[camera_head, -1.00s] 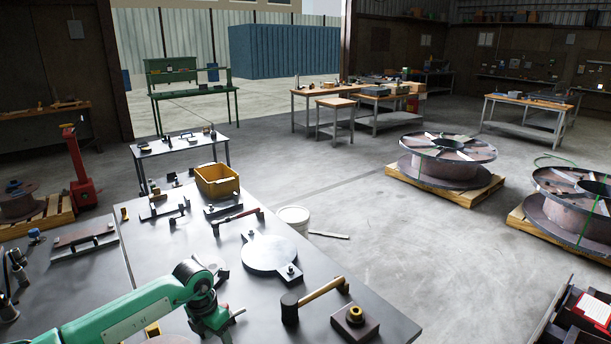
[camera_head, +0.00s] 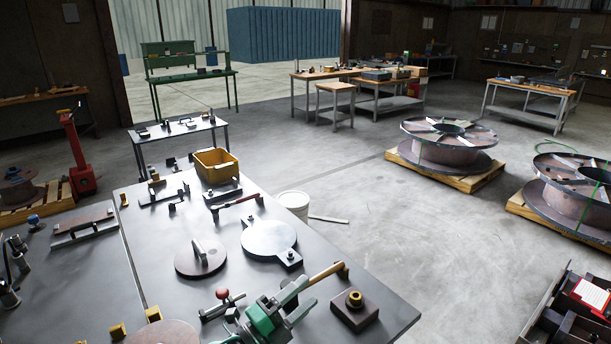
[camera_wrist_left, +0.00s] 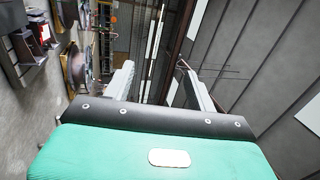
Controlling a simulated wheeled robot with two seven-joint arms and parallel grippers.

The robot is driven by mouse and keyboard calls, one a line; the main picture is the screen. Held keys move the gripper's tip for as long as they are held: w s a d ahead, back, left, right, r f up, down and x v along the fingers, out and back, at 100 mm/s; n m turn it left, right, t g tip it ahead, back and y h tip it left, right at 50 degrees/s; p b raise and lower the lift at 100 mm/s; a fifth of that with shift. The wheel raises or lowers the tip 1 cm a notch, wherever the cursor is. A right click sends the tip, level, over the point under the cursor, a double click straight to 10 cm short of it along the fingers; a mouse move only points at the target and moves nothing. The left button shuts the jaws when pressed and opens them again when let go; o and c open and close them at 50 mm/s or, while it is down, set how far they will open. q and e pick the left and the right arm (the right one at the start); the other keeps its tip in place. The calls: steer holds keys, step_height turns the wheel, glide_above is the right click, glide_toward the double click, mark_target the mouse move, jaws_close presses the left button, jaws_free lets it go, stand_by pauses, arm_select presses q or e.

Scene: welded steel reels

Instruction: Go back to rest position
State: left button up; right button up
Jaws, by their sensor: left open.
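My left gripper (camera_head: 300,300) is at the lower middle of the head view, over or in front of the near part of the dark worktable (camera_head: 150,240). It hides the head of a hammer, whose wooden handle (camera_head: 326,273) shows behind it. In the left wrist view the two pale fingers of my left gripper (camera_wrist_left: 160,85) stand well apart with nothing between them. The wrist view looks across the hall toward walls and beams, with the picture turned sideways. My right gripper is in neither view.
The table holds a round plate with handle (camera_head: 200,258), a grey disc (camera_head: 269,238), a red-knobbed tool (camera_head: 222,296), a block with brass nut (camera_head: 354,308) and a yellow bin (camera_head: 216,166). A white bucket (camera_head: 293,203) stands beside it. Steel reels (camera_head: 449,147) lie on pallets right.

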arm_select(q)
steer(key=s+a+f+n+y, duration=0.3)
steer(key=a+f+n+y, duration=0.3)
steer(key=a+n+y, duration=0.4)
steer(key=s+a+f+n+y, duration=0.45)
steer(key=a+n+y, duration=0.3)
steer(key=n, duration=0.35)
steer(key=s+a+f+n+g, duration=0.2)
steer(key=s+f+g, duration=0.15)
steer(key=s, duration=0.35)
steer(key=s+a+f+n+g+h, duration=0.1)
steer(key=s+f+g, duration=0.25)
steer(key=s, duration=0.35)
steer(key=s+a+f+n+g, duration=0.2)
steer(key=s+f+g, duration=0.15)
steer(key=s, duration=0.35)
step_height(320, 180, down, 32)
steer(key=s+a+f+g+b, duration=0.1)
steer(key=s+a+f+g, duration=0.1)
steer(key=s+f, duration=1.7)
steer(key=shift+a+f+m, duration=0.3)
steer(key=shift+a+m, duration=0.1)
steer(key=shift+a, duration=0.05)
